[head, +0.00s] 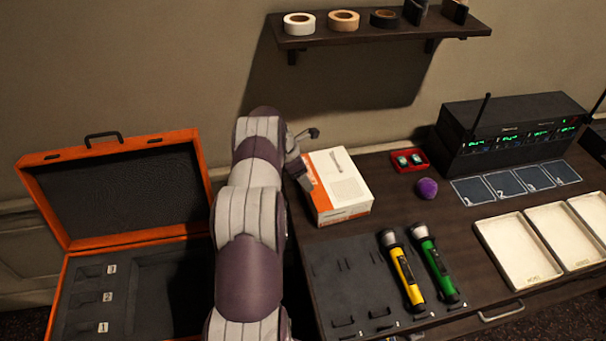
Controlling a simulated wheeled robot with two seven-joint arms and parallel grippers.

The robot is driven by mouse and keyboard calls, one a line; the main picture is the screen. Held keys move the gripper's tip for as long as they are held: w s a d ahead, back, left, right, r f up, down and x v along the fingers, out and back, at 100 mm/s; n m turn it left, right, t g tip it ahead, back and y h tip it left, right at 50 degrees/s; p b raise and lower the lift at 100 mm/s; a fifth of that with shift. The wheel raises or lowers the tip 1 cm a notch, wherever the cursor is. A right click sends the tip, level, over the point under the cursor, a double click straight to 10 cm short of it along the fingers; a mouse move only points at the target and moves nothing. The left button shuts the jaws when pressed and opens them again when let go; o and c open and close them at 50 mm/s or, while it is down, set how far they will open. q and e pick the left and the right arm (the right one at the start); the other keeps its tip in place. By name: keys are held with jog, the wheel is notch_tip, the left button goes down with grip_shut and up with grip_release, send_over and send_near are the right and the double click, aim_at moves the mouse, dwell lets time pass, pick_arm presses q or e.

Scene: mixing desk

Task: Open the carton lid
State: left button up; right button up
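The carton (343,190) is a white box with orange sides and a small picture on top. It sits at the left back of the dark desk, and its lid looks shut. My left arm reaches up from the bottom of the head view. My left gripper (314,160) is at the carton's back left corner, with its two fingers spread apart and nothing seen between them. One finger is above the back edge and the other is by the left edge. I cannot tell whether either touches the carton. My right gripper is out of view.
An open orange case (130,237) stands left of my arm. A purple ball (427,188) and red tray (424,165) are right of the carton. A shelf (390,38) hangs above.

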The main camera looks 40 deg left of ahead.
pick_arm(q)
jog(key=shift+d+r, duration=0.2)
grip_shut()
jog(key=shift+a, duration=0.1)
notch_tip(320, 180, up, 10)
jog(key=p, duration=0.4)
send_over(321, 178)
jog(key=shift+s+f, duration=0.15)
jog(key=shift+f, duration=0.05)
